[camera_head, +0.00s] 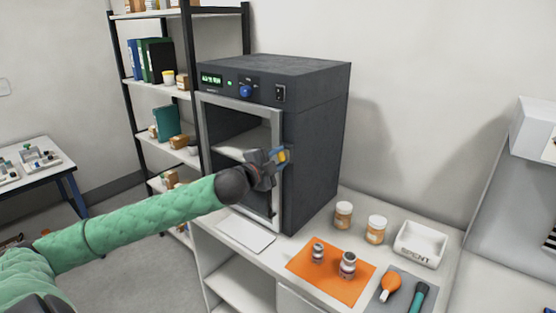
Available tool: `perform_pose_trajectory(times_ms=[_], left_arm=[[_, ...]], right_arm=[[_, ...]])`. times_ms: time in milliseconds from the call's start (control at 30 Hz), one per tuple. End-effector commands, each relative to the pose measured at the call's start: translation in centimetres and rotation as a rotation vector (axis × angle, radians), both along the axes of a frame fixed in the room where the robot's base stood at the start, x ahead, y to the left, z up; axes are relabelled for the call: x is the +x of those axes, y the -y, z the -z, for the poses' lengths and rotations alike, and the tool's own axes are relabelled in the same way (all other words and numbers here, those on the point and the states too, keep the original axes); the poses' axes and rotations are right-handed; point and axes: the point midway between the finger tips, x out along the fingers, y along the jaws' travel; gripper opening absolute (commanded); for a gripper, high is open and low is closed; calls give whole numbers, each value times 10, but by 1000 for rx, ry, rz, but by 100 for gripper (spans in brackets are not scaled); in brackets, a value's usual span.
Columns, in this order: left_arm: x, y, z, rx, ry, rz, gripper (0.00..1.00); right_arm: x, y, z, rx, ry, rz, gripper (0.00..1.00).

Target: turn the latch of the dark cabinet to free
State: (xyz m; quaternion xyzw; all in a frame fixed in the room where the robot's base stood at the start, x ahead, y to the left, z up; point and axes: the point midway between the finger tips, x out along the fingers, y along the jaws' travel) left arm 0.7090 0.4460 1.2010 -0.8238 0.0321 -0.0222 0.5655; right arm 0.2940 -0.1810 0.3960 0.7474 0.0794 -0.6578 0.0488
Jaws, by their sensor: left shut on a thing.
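The dark cabinet (318,140) stands on the white bench, with a glass door in a light grey frame (240,105) on its front. The door looks closed. I cannot tell the latch's exact angle. My left arm reaches in from the lower left across the door's lower part. My right gripper is not in view.
On the bench (340,205), right of the cabinet, are an orange mat (310,275) with two metal weights, two jars (376,230), a white tray marked SPENT (420,244), and an orange bulb (391,286). A shelf rack (118,60) stands behind on the left.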

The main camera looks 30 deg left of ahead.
Motion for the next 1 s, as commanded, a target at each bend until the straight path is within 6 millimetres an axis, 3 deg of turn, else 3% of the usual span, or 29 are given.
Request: perform_pose_trajectory(times_ms=[433, 1000], left_arm=[[0, 0, 1, 300, 23, 0, 8], [0, 1, 3, 382, 28, 2, 8]], right_arm=[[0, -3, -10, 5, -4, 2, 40], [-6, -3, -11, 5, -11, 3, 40]])
